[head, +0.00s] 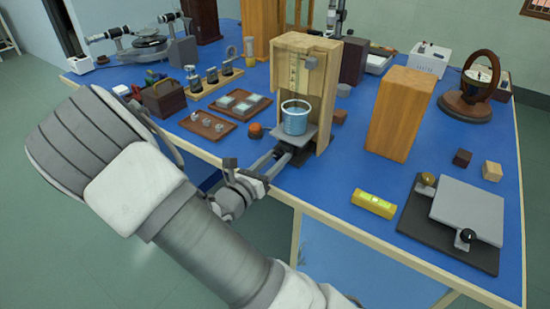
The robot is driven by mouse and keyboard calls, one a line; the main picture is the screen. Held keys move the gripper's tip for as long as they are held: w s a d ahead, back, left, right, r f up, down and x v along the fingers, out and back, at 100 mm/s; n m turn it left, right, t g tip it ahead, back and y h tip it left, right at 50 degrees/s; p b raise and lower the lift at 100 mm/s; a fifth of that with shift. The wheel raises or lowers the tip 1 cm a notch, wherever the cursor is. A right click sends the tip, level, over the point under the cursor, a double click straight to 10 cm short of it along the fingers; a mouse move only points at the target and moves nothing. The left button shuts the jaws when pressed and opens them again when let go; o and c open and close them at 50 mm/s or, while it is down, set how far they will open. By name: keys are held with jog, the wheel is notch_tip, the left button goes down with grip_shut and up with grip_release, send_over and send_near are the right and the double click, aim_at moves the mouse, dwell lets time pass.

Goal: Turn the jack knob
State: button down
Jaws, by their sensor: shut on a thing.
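A small lab jack stands at the foot of an open wooden frame (319,80). Its grey top plate (313,131) bears a blue beaker (295,119) of clear-looking liquid, upright. My gripper (285,155) reaches in from the lower left, its two grey fingers at the jack's front below the plate. The fingers are shut on the jack knob, which is mostly hidden between their tips. The jack's dark lower part shows only partly behind the fingers.
An orange knob-like thing (255,130) sits left of the jack. Two brown trays (207,125) lie further left. A tall wooden block (401,113), a yellow level (373,204) and a dark board with a grey plate (467,210) stand right. Free blue tabletop lies between them.

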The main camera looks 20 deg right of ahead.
jog(key=m+b, duration=0.2)
jog(key=m, duration=0.4)
jog(key=shift+f, duration=0.15)
jog(key=m+b, duration=0.1)
jog(key=m, duration=0.2)
jog(key=shift+s, duration=0.1)
jog(key=shift+d+m+b, duration=0.1)
jog(key=shift+m+b, duration=1.05)
jog(key=shift+m, duration=0.25)
jog(key=c, duration=0.7)
grip_release()
jog(key=p+v, duration=0.3)
jog(key=v, duration=1.4)
jog(key=shift+s, duration=0.2)
